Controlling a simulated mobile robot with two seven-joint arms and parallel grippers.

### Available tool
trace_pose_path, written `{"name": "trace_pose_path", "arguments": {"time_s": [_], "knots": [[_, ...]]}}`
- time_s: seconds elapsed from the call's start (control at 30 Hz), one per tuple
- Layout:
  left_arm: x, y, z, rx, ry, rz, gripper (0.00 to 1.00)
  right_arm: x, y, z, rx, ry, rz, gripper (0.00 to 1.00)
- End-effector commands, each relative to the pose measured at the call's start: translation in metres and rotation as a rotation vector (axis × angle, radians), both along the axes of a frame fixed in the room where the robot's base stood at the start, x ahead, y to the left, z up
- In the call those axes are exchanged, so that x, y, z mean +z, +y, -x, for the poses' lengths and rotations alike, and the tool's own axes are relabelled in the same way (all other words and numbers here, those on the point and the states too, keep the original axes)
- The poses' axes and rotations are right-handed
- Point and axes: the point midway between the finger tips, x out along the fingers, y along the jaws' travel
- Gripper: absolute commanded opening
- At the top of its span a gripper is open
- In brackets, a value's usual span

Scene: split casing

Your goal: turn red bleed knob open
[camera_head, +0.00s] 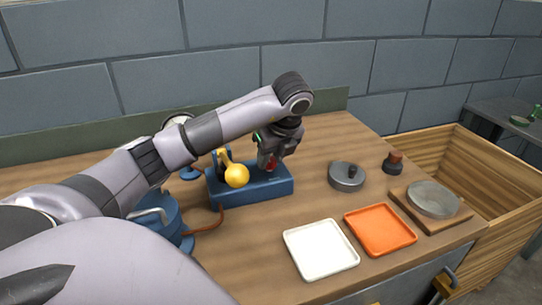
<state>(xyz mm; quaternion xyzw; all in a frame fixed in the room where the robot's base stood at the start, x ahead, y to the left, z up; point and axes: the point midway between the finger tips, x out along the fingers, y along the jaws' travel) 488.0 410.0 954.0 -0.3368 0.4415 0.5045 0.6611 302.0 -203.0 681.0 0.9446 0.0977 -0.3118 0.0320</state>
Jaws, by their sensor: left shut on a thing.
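The red bleed knob (271,167) shows as a small patch of red on top of the blue block (262,188), right of the yellow ball-ended lever. My left gripper (269,160) reaches down over the knob from above and is shut on it. The fingers hide most of the knob, so how far it is turned cannot be told. My right gripper is not in view.
A yellow ball (237,176) stands close left of my gripper. A grey lidded disc (346,176), a dark red-topped piece (393,162), a white tray (321,249), an orange tray (380,229) and a round plate on a board (433,199) lie to the right.

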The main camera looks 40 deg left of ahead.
Motion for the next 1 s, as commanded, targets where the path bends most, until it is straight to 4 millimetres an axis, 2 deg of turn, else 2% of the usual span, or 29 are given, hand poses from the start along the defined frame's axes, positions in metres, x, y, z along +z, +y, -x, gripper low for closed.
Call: {"name": "trace_pose_path", "arguments": {"time_s": [0.1, 0.13, 0.2, 0.57, 1.0], "knots": [[0.000, -0.001, 0.000, -0.003, 0.002, 0.003, 0.05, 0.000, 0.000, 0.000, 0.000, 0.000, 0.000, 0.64], [0.000, -0.001, 0.000, -0.003, 0.002, 0.003, 0.39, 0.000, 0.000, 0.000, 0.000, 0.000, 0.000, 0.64], [0.000, -0.001, 0.000, -0.003, 0.002, 0.002, 0.61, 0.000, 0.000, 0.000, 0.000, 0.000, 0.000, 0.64], [0.004, -0.001, 0.000, -0.003, -0.002, 0.001, 0.61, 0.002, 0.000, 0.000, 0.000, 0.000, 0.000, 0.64], [0.057, -0.022, 0.005, -0.005, -0.002, 0.001, 0.61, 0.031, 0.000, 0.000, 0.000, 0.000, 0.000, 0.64]]}}
